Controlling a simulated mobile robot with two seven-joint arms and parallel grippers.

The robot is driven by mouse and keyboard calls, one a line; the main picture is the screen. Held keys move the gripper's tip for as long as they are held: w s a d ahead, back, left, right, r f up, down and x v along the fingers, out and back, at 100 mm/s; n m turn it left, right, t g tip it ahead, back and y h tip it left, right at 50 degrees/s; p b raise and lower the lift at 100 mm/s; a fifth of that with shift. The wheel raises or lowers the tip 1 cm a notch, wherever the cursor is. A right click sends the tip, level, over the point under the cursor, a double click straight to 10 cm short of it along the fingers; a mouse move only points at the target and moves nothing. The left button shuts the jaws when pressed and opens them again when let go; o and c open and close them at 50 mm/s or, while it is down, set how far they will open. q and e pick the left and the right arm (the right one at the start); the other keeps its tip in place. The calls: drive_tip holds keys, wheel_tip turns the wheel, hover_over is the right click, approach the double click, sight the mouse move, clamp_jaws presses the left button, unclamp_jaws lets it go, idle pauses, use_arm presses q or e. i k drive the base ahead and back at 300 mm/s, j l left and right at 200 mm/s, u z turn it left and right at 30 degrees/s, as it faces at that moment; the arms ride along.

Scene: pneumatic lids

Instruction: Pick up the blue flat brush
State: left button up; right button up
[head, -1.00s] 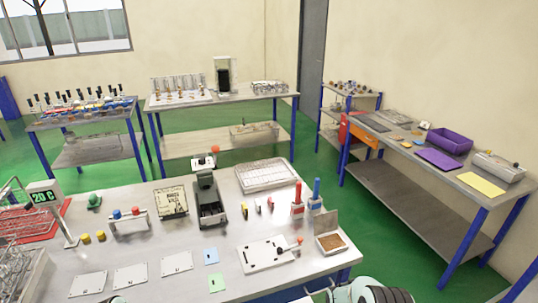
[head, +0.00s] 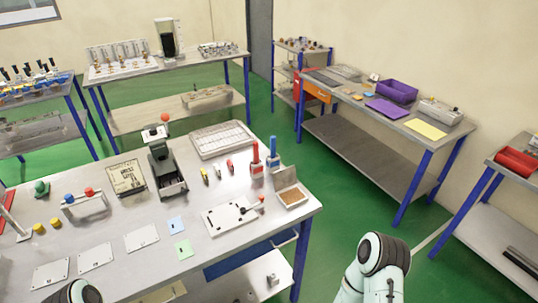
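Part of my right arm shows at the bottom right, in front of the table's right end and apart from the blue tool. A small part of my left arm shows at the bottom left edge.
An open box with brown contents (head: 292,196) and a white plate with a red-knobbed lever (head: 230,215) lie in front of the blue tool. A wire tray (head: 222,138) lies behind left. Green floor (head: 345,212) is clear right of the table.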

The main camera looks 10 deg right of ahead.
sight(273, 139)
drive_tip(key=l+u, duration=0.1)
drive_tip(key=u, duration=1)
drive_tip(key=l+u, duration=0.2)
drive_tip(key=k+l+u, duration=0.2)
drive_tip(key=l, duration=0.2)
drive_tip(key=k+l+u, duration=0.3)
drive_tip(key=l+u, duration=0.2)
drive_tip(key=u, duration=0.15)
drive_tip(key=k+l+u, duration=0.15)
drive_tip(key=l+u, duration=0.15)
drive_tip(key=u, duration=0.15)
drive_tip(key=k+l+u, duration=0.2)
drive_tip(key=u, duration=0.2)
drive_tip(key=k+l+u, duration=0.2)
drive_tip(key=u, duration=0.25)
drive_tip(key=k+l+u, duration=0.1)
drive_tip(key=u, duration=0.35)
drive_tip(key=k+u, duration=0.45)
drive_tip(key=k+l+u, duration=0.15)
drive_tip(key=k+u, duration=0.7)
drive_tip(key=k+l, duration=0.7)
drive_tip(key=k, duration=0.15)
drive_tip(key=k+l+z, duration=0.3)
drive_tip(key=k+l, duration=0.15)
drive_tip(key=l, duration=0.25)
drive_tip(key=k+l+z, duration=0.2)
drive_tip(key=l, duration=0.15)
drive_tip(key=k+l+z, duration=0.15)
drive_tip(key=l, duration=0.25)
